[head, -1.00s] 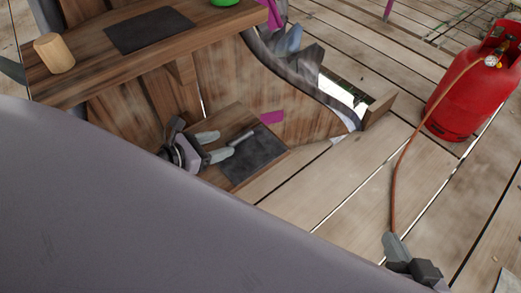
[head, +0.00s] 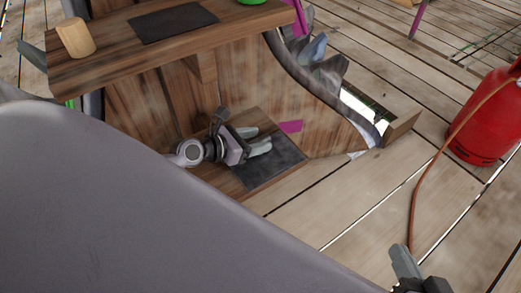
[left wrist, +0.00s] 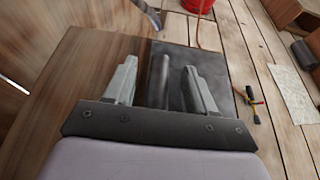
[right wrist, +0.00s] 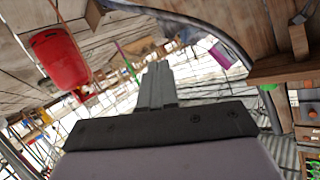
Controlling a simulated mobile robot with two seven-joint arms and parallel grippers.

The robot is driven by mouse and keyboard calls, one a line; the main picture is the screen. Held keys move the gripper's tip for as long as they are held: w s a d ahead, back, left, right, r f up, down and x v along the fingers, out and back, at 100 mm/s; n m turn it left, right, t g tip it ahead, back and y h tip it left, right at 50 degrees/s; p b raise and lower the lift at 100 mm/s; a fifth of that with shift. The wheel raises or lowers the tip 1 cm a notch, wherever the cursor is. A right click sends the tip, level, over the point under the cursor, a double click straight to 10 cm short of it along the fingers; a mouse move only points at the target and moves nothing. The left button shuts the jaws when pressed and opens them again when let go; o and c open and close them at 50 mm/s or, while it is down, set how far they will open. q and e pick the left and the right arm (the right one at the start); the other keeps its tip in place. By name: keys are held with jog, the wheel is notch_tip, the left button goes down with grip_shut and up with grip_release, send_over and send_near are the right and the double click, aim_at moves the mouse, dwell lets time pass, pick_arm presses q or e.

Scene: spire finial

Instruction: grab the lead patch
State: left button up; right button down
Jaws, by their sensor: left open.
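The lead patch appears to be the narrow grey strip (left wrist: 160,82) in the left wrist view. It lies on a dark square mat (head: 270,168) on the low wooden step. My left gripper (head: 257,140) reaches over this mat with its fingers open. In the left wrist view, my left gripper (left wrist: 160,88) has one finger on each side of the strip, with a gap on both sides. In the head view the fingers hide the strip. My right gripper (head: 402,262) is over the plank floor, and in its wrist view its fingers (right wrist: 157,85) are together with nothing visible between them.
A red gas cylinder (head: 487,125) with an orange hose (head: 425,165) stands on the planks at right. A torch-like tool (left wrist: 250,97) and a pale sheet (left wrist: 295,97) lie on the floor. The upper bench holds a wooden mallet-like cylinder (head: 76,38) and another dark mat (head: 172,22).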

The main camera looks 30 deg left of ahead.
pick_arm(q)
grip_shut()
jog(key=shift+r, duration=0.15)
